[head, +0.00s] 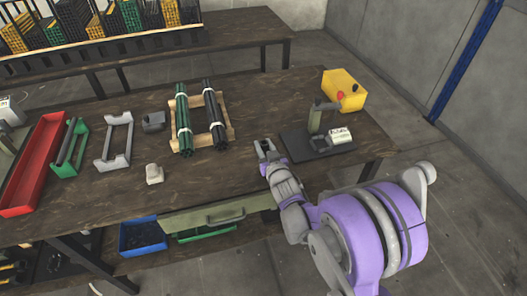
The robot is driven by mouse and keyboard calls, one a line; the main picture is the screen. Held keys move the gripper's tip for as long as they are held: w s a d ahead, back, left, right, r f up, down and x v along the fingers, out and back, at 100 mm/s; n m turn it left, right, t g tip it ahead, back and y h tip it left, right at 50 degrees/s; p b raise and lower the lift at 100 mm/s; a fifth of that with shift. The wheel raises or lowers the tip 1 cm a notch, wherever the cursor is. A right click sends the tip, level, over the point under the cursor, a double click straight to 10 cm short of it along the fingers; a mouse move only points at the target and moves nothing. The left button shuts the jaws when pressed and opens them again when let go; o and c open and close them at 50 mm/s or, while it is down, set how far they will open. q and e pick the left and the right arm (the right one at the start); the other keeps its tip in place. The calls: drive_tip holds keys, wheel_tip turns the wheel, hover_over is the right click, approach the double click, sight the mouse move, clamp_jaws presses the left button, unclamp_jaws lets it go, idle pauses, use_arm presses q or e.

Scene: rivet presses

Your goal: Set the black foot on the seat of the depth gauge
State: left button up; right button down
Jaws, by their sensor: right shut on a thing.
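My right gripper (264,148) is over the right part of the dark wooden bench, just left of a device on a dark plate. It is shut on a small dark thing, probably the black foot, mostly hidden by the fingers. A white labelled part (341,135) sits on the plate's right side. The seat cannot be made out at this size. The gripper appears apart from the device. My left gripper is not in view.
A yellow box (349,97) stands behind the device. A wooden rack (172,108) with green and black rod bundles lies left of the gripper. A pale block (154,174), a grey block (153,121), a grey frame (105,140) and a red tray (52,130) lie farther left.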

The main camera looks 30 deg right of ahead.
drive_tip(key=shift+f, duration=0.9)
drive_tip(key=shift+f+b, duration=0.25)
drive_tip(key=shift+b, duration=0.05)
drive_tip(key=c, duration=0.5)
unclamp_jaws()
drive_tip(key=shift+c, duration=0.2)
